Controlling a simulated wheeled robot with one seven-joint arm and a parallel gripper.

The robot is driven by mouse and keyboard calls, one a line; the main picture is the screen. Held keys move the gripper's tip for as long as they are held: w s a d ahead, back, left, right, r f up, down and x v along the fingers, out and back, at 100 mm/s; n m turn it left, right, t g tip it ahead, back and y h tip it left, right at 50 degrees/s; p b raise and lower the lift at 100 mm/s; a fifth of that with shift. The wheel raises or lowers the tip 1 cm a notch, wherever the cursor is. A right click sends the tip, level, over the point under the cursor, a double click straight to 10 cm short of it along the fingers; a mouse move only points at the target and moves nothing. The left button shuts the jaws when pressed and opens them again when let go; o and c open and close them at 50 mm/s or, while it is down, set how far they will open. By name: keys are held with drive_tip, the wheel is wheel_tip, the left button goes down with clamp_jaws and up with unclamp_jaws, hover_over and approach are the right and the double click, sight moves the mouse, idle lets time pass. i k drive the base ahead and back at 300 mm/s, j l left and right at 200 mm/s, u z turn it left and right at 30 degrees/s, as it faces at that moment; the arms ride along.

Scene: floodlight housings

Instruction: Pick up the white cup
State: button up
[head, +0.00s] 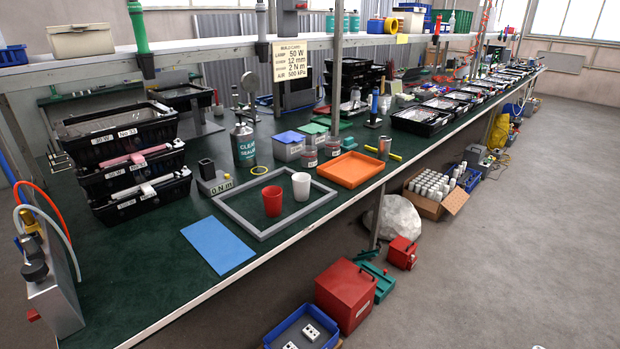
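The white cup (301,186) stands upright on the green bench top, inside a grey rectangular frame (248,232) that lies flat. A red cup (272,201) stands upright just to its left, close beside it; I cannot tell whether the two touch. Both cups are near the front edge of the bench. My gripper is not in view.
An orange tray (351,170) lies right of the frame and a blue flat panel (218,246) lies left. Behind stand a "CLEAN SEALER" can (243,145) and small lidded boxes (289,146). Stacked black housings (135,168) stand left. A shelf (200,47) runs above.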

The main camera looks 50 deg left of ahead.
sight(301, 180)
drive_tip(key=i+u, duration=0.2)
drive_tip(key=i, duration=0.3)
drive_tip(key=i+l+u, duration=0.2)
drive_tip(key=i, duration=0.35)
drive_tip(key=i+u, duration=0.2)
drive_tip(key=u, duration=0.2)
drive_tip(key=i+u, duration=0.2)
drive_tip(key=u, duration=0.2)
drive_tip(key=i+u, duration=0.2)
drive_tip(key=u, duration=0.15)
drive_tip(key=i+u, duration=0.2)
drive_tip(key=u, duration=0.2)
drive_tip(key=i+u, duration=0.15)
drive_tip(key=u, duration=0.2)
drive_tip(key=i+u, duration=0.2)
drive_tip(key=u, duration=0.2)
drive_tip(key=i+l+u, duration=0.15)
drive_tip(key=u, duration=0.25)
